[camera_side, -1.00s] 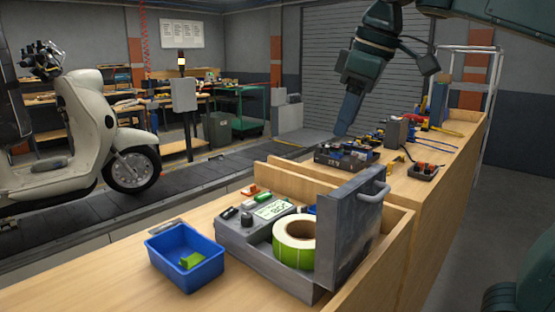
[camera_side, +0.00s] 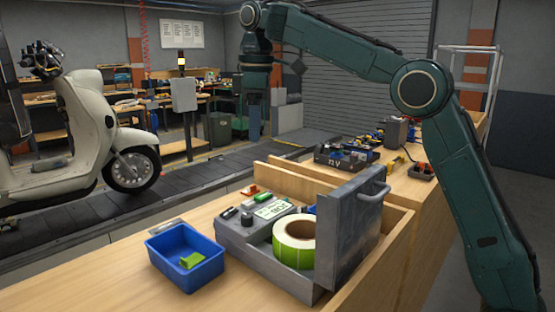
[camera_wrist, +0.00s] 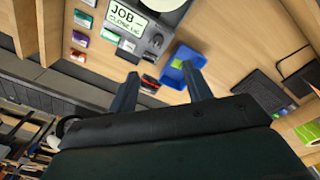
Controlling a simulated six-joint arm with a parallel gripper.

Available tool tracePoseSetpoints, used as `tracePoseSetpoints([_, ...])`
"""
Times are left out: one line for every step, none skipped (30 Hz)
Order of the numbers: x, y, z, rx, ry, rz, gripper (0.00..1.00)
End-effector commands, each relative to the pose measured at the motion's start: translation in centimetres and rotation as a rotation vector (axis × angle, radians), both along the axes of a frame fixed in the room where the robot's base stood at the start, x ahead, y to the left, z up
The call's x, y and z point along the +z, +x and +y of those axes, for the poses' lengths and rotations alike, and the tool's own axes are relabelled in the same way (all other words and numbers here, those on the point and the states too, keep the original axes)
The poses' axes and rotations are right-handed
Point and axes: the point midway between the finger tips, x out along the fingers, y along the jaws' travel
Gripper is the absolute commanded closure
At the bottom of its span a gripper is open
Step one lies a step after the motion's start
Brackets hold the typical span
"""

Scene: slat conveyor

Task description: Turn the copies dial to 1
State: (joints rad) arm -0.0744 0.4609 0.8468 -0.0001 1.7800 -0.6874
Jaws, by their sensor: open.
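The grey label printer (camera_side: 240,235) stands on the near bench with its lid (camera_side: 350,225) raised and a green label roll (camera_side: 295,240) inside. Its panel has a lit display (camera_side: 272,209) and a dark knob (camera_side: 247,219). I cannot make out the dial's marks or setting. My gripper (camera_side: 255,135) points down, open and empty, above and behind the printer, apart from it. Its fingers (camera_wrist: 160,90) show spread in the wrist view.
A blue bin (camera_side: 185,258) with a green piece inside stands left of the printer. A wooden divider (camera_side: 300,185) rises behind the printer. A dark tray of parts (camera_side: 345,157) lies farther back. The slat conveyor (camera_side: 180,190) carries a cream scooter (camera_side: 85,130).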

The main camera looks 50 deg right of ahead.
Motion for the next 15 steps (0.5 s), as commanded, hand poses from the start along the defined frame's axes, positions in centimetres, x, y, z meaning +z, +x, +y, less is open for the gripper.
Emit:
tracePoseSetpoints([-0.5,0.5,0.1,0.013,-0.001,0.008,0.50])
tracePoseSetpoints([-0.6,0.8,0.2,0.020,-0.002,0.011,0.50])
tracePoseSetpoints([-0.8,1.0,0.2,0.028,-0.003,0.017,0.50])
tracePoseSetpoints([-1.0,1.2,0.3,0.034,-0.003,0.021,0.50])
tracePoseSetpoints([-1.1,1.4,0.3,0.039,-0.003,0.022,0.50])
tracePoseSetpoints([-1.4,1.7,0.4,0.047,-0.004,0.027,0.50])
tracePoseSetpoints([-1.5,1.8,0.4,0.053,-0.004,0.030,0.50])
tracePoseSetpoints([-1.7,2.0,0.4,0.058,-0.005,0.032,0.50])
tracePoseSetpoints([-1.8,2.2,0.5,0.063,-0.005,0.036,0.50])
tracePoseSetpoints([-2.0,2.3,0.5,0.067,-0.006,0.039,0.50])
tracePoseSetpoints([-2.1,2.5,0.5,0.071,-0.006,0.042,0.50])
tracePoseSetpoints([-2.3,2.6,0.6,0.077,-0.006,0.045,0.50])
tracePoseSetpoints([-2.4,2.7,0.6,0.082,-0.005,0.047,0.50])
tracePoseSetpoints([-2.5,2.9,0.6,0.086,-0.006,0.049,0.50])
tracePoseSetpoints([-2.7,3.1,0.7,0.091,-0.006,0.052,0.50])
